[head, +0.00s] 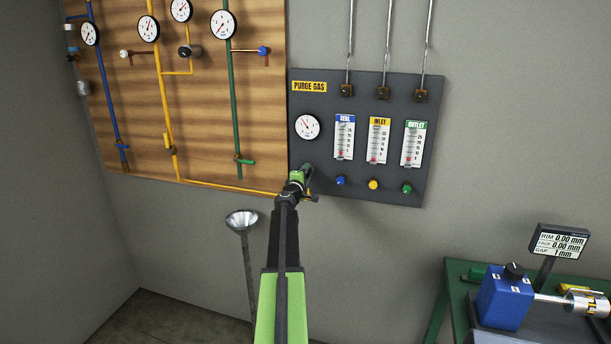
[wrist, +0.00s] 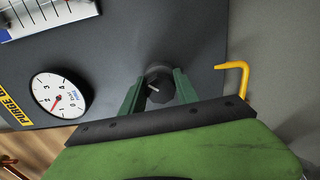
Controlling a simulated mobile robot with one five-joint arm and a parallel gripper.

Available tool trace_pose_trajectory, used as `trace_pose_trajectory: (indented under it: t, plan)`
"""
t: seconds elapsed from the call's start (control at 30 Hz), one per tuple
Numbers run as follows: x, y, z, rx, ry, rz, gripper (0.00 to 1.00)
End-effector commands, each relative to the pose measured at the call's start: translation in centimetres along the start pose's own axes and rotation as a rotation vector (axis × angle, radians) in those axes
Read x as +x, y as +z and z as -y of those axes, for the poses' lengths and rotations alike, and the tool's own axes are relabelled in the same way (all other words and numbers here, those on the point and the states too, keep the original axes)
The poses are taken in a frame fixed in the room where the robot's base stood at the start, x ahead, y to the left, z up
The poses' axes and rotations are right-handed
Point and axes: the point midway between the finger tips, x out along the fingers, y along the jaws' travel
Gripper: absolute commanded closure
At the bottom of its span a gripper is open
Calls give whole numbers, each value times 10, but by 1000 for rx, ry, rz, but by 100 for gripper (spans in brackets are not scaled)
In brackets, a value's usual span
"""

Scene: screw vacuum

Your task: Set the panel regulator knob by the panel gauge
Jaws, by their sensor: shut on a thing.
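The dark PURGE GAS panel (head: 360,88) hangs on the wall in the head view. Its round white panel gauge (head: 306,127) is at the left and also shows in the wrist view (wrist: 57,97), with a short red needle. Its exact reading is too small to tell. The panel regulator knob (wrist: 158,86) is black with a white mark on its face. My gripper (wrist: 159,92) has its green fingers on both sides of the knob, shut on it. In the head view my gripper (head: 303,178) is at the panel's lower left, below the gauge, and hides the knob.
Blue, yellow and green small knobs (head: 373,184) sit right of my gripper under three flow meters (head: 379,140). A yellow pipe (head: 230,188) runs close at the left. A metal funnel (head: 242,218) stands below. A green bench (head: 455,275) is at the lower right.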

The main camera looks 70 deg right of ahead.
Motion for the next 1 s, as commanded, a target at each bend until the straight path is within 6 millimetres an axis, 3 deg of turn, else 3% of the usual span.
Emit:
trace_pose_trajectory:
  t: [0.33,0.83,0.87,1.0]
  plan:
    - [1,-1,-1,115,1,-2,100]
    - [1,-1,-1,130,1,-2,100]
    - [1,-1,-1,130,1,-2,61]
    - [1,-1,0,131,1,-2,42]
